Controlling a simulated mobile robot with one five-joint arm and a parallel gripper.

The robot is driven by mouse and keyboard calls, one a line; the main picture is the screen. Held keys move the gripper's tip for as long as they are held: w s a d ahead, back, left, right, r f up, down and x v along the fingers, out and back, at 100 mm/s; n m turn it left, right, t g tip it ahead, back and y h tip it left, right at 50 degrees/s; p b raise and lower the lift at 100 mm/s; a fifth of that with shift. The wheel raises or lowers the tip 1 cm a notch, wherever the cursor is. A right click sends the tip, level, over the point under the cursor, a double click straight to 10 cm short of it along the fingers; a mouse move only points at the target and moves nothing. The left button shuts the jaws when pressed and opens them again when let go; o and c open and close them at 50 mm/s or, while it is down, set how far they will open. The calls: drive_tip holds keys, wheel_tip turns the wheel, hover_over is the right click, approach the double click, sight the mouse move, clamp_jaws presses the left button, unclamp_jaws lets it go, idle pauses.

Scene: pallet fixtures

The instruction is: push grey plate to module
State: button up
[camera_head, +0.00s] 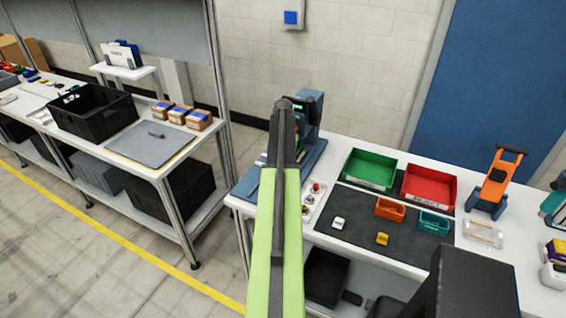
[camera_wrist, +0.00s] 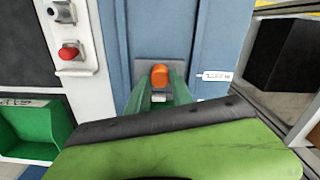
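In the wrist view, a small grey plate (camera_wrist: 145,72) sits on a blue fixture base (camera_wrist: 115,40). An orange rounded part (camera_wrist: 160,75) stands in front of the plate, between two green side pieces (camera_wrist: 137,97). I cannot tell which part is the module. In the head view, the blue fixture base (camera_head: 312,158) and its upright blue unit with a small lit screen (camera_head: 309,105) are partly behind my green arm. My arm's dark far end is above the fixture.
A white strip with a red button (camera_wrist: 70,53) lies beside the base. Green (camera_head: 368,169) and red (camera_head: 429,188) bins, small orange (camera_head: 390,209) and teal (camera_head: 434,222) trays, and an orange-framed stand (camera_head: 497,177) occupy the bench to the right. A black crate (camera_head: 93,112) stands on the left bench.

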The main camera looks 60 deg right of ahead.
drive_tip(key=o, duration=0.3)
drive_tip(key=shift+o, duration=0.2)
wheel_tip(320, 180, up, 18)
drive_tip(key=p, duration=1.7)
drive_tip(key=shift+f, duration=0.25)
drive_tip(key=shift+c, duration=0.4)
